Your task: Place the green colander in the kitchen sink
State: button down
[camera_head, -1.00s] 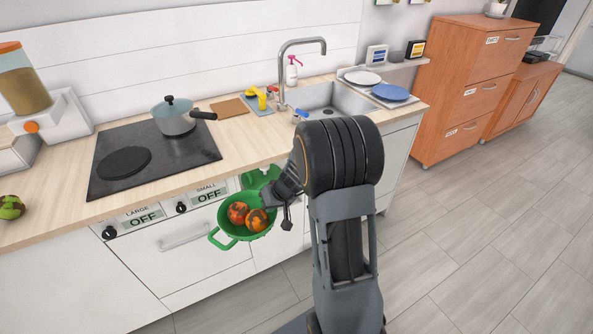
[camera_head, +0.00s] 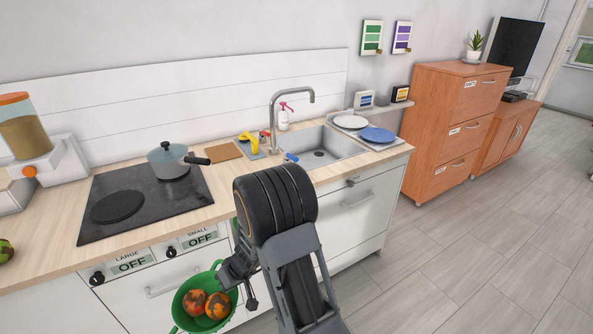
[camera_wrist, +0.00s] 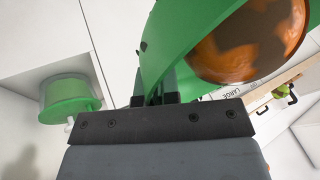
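The green colander (camera_head: 188,321) hangs in front of the kitchen cabinets, below counter height, with orange-red mottled fruits (camera_head: 206,304) inside. My gripper (camera_head: 240,280) is at its right rim. In the wrist view my gripper (camera_wrist: 157,97) is shut on the wall of the colander (camera_wrist: 185,30), and one fruit (camera_wrist: 250,42) shows inside it. The kitchen sink (camera_head: 338,146) is a steel basin set in the counter, up and to the right of my gripper.
A tap (camera_head: 274,110) stands at the sink's back left. Plates (camera_head: 378,135) lie on the drainer to its right. A yellow item (camera_head: 249,142) and blue item (camera_head: 291,157) lie near its left edge. A pot (camera_head: 170,162) sits on the hob (camera_head: 130,212). Floor at right is clear.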

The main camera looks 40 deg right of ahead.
aim_at(315, 157)
jog(key=u, duration=2.4)
jog(key=k, duration=2.6)
jog(key=z, duration=1.9)
